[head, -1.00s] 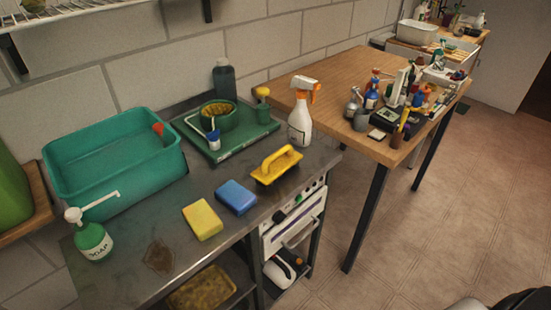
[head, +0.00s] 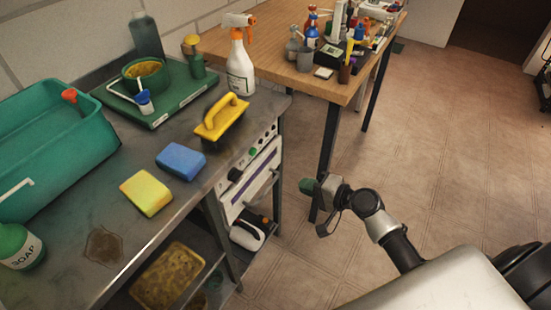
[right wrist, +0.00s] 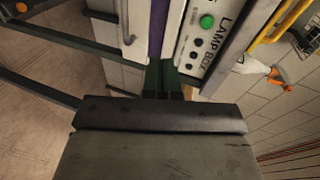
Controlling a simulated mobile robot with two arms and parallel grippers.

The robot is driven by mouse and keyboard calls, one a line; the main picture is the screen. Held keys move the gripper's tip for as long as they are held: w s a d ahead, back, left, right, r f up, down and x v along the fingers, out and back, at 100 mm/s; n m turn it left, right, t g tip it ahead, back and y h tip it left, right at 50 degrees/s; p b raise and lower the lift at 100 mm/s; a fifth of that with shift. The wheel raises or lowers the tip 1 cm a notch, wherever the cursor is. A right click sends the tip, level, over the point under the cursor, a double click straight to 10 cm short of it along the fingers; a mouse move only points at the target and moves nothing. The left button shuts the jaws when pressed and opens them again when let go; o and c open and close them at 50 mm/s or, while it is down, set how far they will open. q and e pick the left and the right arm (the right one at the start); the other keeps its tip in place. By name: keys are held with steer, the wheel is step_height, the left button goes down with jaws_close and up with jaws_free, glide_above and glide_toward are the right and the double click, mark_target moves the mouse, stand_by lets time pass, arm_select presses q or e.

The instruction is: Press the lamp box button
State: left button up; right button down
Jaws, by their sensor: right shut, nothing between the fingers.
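The lamp box (head: 262,158) is a pale panel under the front edge of the metal bench. Its green button (head: 253,152) shows among dark knobs. In the right wrist view the lamp box (right wrist: 222,58) carries its printed name, and the round green button (right wrist: 207,21) is clear, with several dark knobs beside it. My right gripper (head: 305,186) is shut and empty, with green fingertips, in front of the bench and to the right of the box in the head view. In the right wrist view its fingertips (right wrist: 162,66) are close to the panel, apart from the button. My left gripper is not in view.
A yellow-handled float (head: 221,118), a blue sponge (head: 181,161), a yellow sponge (head: 146,193) and a spray bottle (head: 240,70) stand on the bench. A wooden table (head: 275,55) is behind. The floor (head: 440,150) to the right is open.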

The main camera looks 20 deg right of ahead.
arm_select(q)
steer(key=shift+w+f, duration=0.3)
arm_select(e)
steer(key=shift+t+y, duration=0.4)
steer(key=shift+y, duration=0.3)
step_height(320, 180, up, 5)
steer(key=shift+s+a+f, duration=0.1)
steer(key=shift+s, duration=0.05)
steer(key=p, duration=0.1)
glide_toward(255, 153)
steer(key=f+x, duration=0.1)
steer(key=x, duration=0.5)
steer(key=shift+w+a+r, duration=0.25)
steer(key=shift+w+a, duration=0.15)
steer(key=shift+w, duration=0.15)
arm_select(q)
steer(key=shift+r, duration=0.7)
